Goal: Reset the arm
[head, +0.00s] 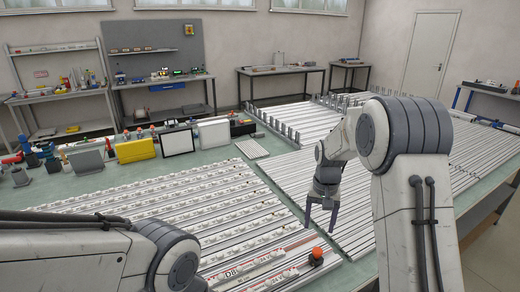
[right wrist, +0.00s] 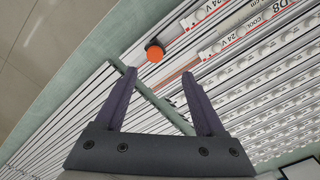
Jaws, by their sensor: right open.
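My right arm comes in from the right of the head view. Its gripper (head: 321,222) points down above the slatted frames on the table, with its fingers apart and nothing between them. In the right wrist view the open gripper (right wrist: 159,74) also has empty fingers, above white strips and a green gap. A small orange-topped piece (head: 317,253) sits on a strip near the front edge, below the gripper. It shows in the right wrist view (right wrist: 155,52) just beyond the fingertips. Part of my left arm crosses the bottom left of the head view; its gripper is out of view.
The green table (head: 85,192) carries wide panels of white strips (head: 190,200). Workbenches stand along the walls. The air around the right gripper looks clear.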

